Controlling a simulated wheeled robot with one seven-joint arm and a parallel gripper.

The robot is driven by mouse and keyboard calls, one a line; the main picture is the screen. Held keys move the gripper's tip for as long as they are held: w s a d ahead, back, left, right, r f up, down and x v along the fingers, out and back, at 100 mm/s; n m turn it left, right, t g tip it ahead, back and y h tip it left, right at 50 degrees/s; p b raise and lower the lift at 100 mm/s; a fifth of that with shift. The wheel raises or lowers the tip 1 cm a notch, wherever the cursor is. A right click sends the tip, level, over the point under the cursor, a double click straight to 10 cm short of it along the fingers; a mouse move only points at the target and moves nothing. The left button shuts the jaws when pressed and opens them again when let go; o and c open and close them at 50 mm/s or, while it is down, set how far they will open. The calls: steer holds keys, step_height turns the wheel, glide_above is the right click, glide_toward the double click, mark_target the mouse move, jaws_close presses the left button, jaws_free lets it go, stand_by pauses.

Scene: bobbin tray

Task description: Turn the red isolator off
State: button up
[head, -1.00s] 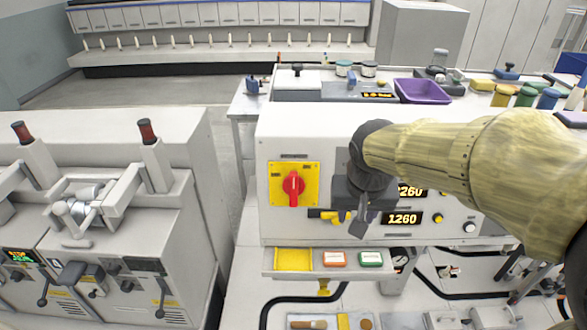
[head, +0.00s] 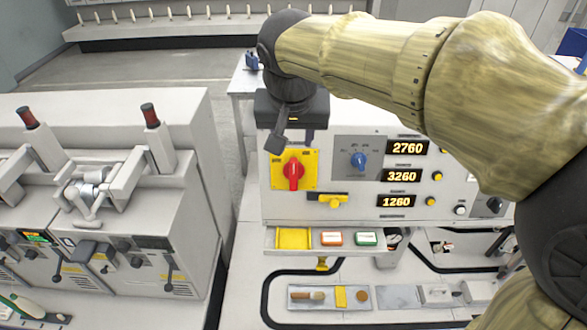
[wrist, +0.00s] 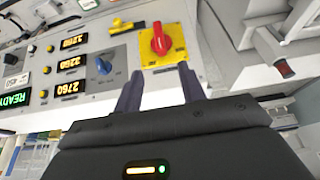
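The red isolator (head: 293,173) is a red rotary handle on a square yellow plate (head: 309,160) on the front of the pale machine. Its handle stands vertical. My gripper (head: 283,138) is in front of the panel, just above the isolator, and its dark fingers overlap the top edge of the plate. In the wrist view, which is upside down, the fingers of my gripper (wrist: 160,84) are spread apart with nothing between them. The red isolator (wrist: 160,38) shows beyond the fingertips, clear of them.
Right of the isolator are a blue rotary knob (head: 359,161) and orange number displays (head: 407,148). A yellow handle (head: 333,200) sits below. A shelf with a yellow tray (head: 293,239) juts out under the panel. Another machine (head: 105,180) stands at the left.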

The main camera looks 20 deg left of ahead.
mark_target(293, 170)
steer(key=p+x, duration=0.3)
steer(key=x, duration=1.2)
steer(key=shift+w+f, duration=0.2)
steer(key=shift+f, duration=0.05)
jaws_close()
